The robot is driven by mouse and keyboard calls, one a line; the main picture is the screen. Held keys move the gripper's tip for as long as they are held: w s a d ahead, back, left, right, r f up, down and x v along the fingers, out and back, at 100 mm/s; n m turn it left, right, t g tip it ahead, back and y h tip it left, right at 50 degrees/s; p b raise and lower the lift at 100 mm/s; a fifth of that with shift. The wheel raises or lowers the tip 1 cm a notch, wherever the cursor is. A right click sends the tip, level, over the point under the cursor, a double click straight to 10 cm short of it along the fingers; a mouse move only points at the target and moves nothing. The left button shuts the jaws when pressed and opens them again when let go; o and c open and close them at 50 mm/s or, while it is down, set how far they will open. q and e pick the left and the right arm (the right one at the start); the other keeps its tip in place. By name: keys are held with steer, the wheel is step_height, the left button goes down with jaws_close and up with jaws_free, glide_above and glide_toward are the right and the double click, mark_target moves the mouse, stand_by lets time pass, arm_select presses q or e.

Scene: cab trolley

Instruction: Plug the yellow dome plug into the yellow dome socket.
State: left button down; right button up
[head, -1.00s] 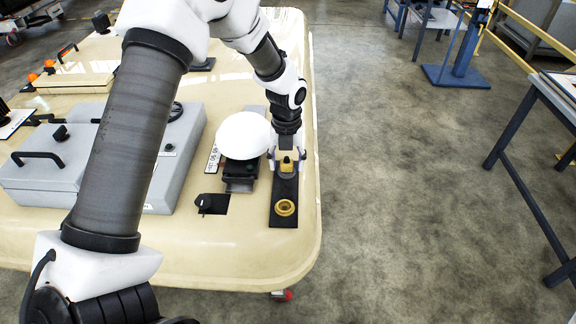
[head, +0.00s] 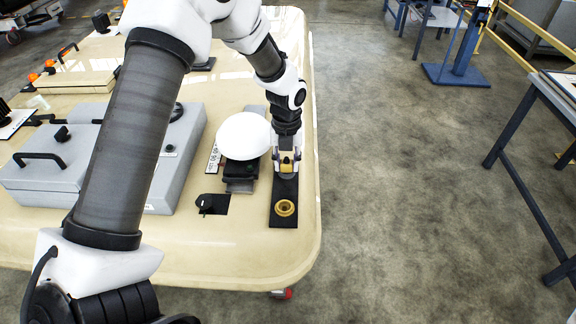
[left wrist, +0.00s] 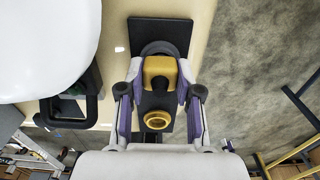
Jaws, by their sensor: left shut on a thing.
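The yellow dome plug (head: 287,166) stands at the far part of a black plate (head: 284,190) near the trolley's right edge. My left gripper (head: 287,161) points down over it and is shut on it. In the left wrist view the fingers (left wrist: 158,84) press on both sides of the plug's yellow body (left wrist: 160,69), and a grey round base (left wrist: 158,47) shows beside it. The yellow dome socket (head: 285,208), an open ring, is at the near end of the same plate. It also shows in the left wrist view (left wrist: 157,120), clear of the fingers. My right gripper is not in view.
A white dome (head: 244,135) on a black stand is close left of my left gripper. A black knob (head: 206,203) sits left of the socket. A grey case (head: 100,160) with a handle lies further left. The trolley top (head: 240,250) in front of the socket is bare.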

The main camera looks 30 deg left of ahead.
mark_target(288, 162)
arm_select(q)
steer(key=shift+r+p, duration=2.55)
steer(key=shift+r, duration=0.45)
steer(key=shift+f, duration=0.1)
steer(key=shift+d+f+n, duration=0.1)
steer(key=shift+d+n, duration=0.1)
steer(key=shift+n, duration=0.2)
steer(key=s+d+f+n+b, duration=0.1)
steer(key=d+n, duration=0.3)
steer(key=n, duration=0.5)
steer(key=s+d+f+n+b, duration=0.1)
steer(key=d+f+n+b, duration=0.2)
steer(key=n, duration=0.7)
steer(key=d+f+n+b, duration=0.2)
steer(key=d+n, duration=0.4)
steer(key=n, duration=0.3)
steer(key=shift+s+d+n+b, duration=0.25)
steer(key=shift+s+n+b, duration=0.15)
steer(key=shift+b, duration=0.5)
